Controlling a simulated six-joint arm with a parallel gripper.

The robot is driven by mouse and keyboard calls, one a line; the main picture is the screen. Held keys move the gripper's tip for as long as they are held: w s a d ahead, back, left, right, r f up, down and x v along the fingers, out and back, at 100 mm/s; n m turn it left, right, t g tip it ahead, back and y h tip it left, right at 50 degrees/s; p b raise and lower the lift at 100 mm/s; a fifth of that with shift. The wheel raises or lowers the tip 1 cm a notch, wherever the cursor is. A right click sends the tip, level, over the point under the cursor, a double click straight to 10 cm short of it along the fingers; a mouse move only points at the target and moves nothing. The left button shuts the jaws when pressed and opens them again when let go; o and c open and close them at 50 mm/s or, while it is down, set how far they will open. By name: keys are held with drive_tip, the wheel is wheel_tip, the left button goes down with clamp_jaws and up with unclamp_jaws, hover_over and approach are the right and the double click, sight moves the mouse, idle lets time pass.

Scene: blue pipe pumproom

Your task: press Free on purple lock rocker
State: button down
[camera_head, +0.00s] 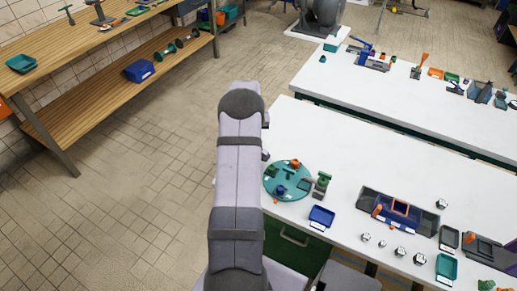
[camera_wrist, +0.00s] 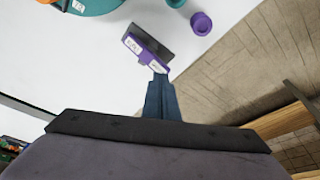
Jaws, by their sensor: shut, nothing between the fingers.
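The purple lock rocker (camera_wrist: 145,54) shows in the wrist view, above the middle. It is a purple bar with a white label near each end, beside a dark grey plate (camera_wrist: 152,42). The lettering on the labels is too small to read. My gripper (camera_wrist: 160,79) is shut and empty, its dark blue fingers pointing up the picture. The fingertips are at the rocker's lower right end, by the label there; I cannot tell whether they touch. In the head view my arm hides the gripper, and the rocker is not visible.
A purple ring-shaped part (camera_wrist: 201,23) and a teal piece (camera_wrist: 176,2) are near the rocker, on the white table. A teal disc (camera_head: 270,184) bears several small parts. A blue tray (camera_head: 321,216) stands beside it. The table edge and tiled floor lie right in the wrist view.

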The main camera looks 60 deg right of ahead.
drive_tip(key=shift+f, duration=0.2)
drive_tip(key=shift+f+b, duration=0.85)
drive_tip(key=shift+f, duration=0.25)
drive_tip(key=shift+s+a+f, duration=0.1)
drive_tip(key=shift+a, duration=0.05)
idle(0.4)
wheel_tip(320, 180, up, 9)
drive_tip(key=p, duration=0.4)
drive_tip(key=shift+p, duration=0.4)
drive_tip(key=shift+f, duration=0.1)
idle(0.3)
